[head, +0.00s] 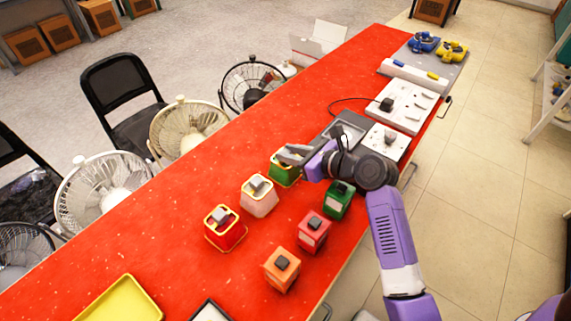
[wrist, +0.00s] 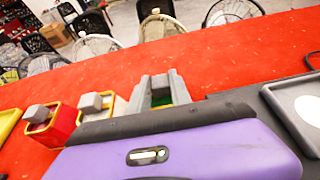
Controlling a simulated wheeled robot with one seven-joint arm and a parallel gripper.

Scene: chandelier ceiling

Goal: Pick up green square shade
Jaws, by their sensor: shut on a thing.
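The green square shade (head: 284,174) has a yellow rim and sits at the far end of a row of similar shades on the red table. My gripper (head: 293,154) is at its top, shut on it, with the arm reaching in from the right. In the wrist view my gripper's grey fingers (wrist: 160,88) stand upright, with a strip of the green shade (wrist: 162,100) showing between them. My purple wrist housing hides the lower part of the shade, so I cannot tell whether it touches the table.
A white shade (head: 259,197) and a red shade (head: 225,231) stand nearby on the red table (head: 175,235). A dark green box (head: 338,200), a red box (head: 313,231) and an orange box (head: 281,270) stand nearer the right edge. Fans and chairs line the left side.

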